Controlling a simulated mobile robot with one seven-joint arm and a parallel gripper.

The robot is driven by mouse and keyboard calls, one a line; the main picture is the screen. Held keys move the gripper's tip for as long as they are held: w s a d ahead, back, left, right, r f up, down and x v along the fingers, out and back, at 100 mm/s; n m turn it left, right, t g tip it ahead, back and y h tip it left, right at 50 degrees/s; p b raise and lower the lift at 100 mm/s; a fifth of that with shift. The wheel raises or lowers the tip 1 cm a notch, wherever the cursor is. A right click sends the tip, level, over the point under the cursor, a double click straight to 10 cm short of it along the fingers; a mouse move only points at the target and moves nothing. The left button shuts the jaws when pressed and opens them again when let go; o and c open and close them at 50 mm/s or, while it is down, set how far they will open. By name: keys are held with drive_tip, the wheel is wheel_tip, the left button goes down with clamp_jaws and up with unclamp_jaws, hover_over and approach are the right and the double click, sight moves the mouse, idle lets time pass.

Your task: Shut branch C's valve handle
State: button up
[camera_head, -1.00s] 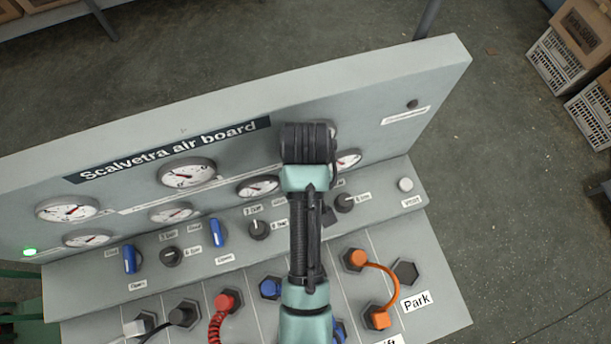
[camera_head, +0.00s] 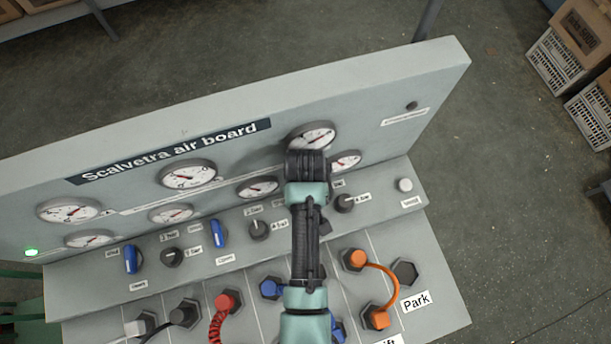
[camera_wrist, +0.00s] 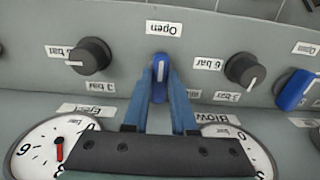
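A blue valve handle (camera_wrist: 160,80) with a white mark stands upright in the middle of the wrist view, below an upside-down "Open" label (camera_wrist: 164,28). By its place as the third handle along the board, it appears to be branch C's. My gripper (camera_wrist: 161,92) has its two blue fingers apart, one on each side of this handle. Whether they touch it I cannot tell. In the head view my gripper's wrist part (camera_head: 307,165) hides this handle and the fingertips. Two other blue handles, left (camera_head: 131,260) and middle (camera_head: 218,233), show on the board.
Black knobs (camera_wrist: 90,58) and (camera_wrist: 246,68) flank the handle. Gauges (camera_wrist: 52,148) lie close by on the upright panel (camera_head: 330,95). Hoses and plugs, such as the orange hose (camera_head: 392,283), crowd the lower ledge. The floor (camera_head: 505,150) at right is open.

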clamp_jaws()
drive_tip(key=shift+r+m+p, duration=0.1)
drive_tip(key=shift+m+p, duration=0.25)
drive_tip(key=shift+m, duration=0.05)
drive_tip(key=shift+a+m+p, duration=0.1)
drive_tip(key=shift+m+p, duration=0.55)
drive_tip(key=shift+m, duration=0.35)
drive_tip(key=m+p, duration=0.2)
drive_tip(key=m, duration=0.3)
drive_tip(key=shift+a+m, duration=0.15)
drive_tip(key=shift+m, duration=0.15)
drive_tip(key=m+p, duration=0.2)
drive_tip(key=m, duration=0.3)
drive_tip(key=shift+w+a, duration=0.15)
drive_tip(key=m, duration=0.4)
drive_tip(key=shift+w+p, duration=0.15)
drive_tip(key=shift+p, duration=0.2)
drive_tip(key=shift+m, duration=0.4)
